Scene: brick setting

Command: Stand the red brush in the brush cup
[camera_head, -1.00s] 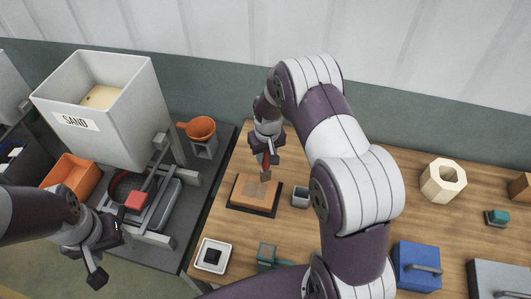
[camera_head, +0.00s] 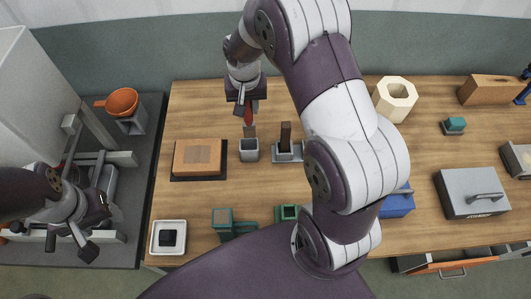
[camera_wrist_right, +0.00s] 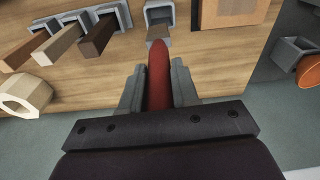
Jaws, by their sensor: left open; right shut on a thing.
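The red brush (camera_head: 247,119) is held in my right gripper (camera_head: 248,106), with its bristle end pointing down. The brush cup (camera_head: 249,155), a small grey square cup, stands on the table just below the bristle end. The bristles look at or just above the cup's far rim; I cannot tell whether they are inside. In the right wrist view the red handle (camera_wrist_right: 158,75) lies between the fingers (camera_wrist_right: 158,88), and the bristle end is close to the cup (camera_wrist_right: 159,14). My left gripper (camera_head: 95,225) is open and empty at the far left, over the dark bench.
A brick mould (camera_head: 198,157) on a dark mat is left of the cup. A grey holder with a dark upright block (camera_head: 286,136) is close on its right. A white tray (camera_head: 155,237) and a green tool (camera_head: 222,218) lie in front. An orange funnel (camera_head: 122,102) stands left.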

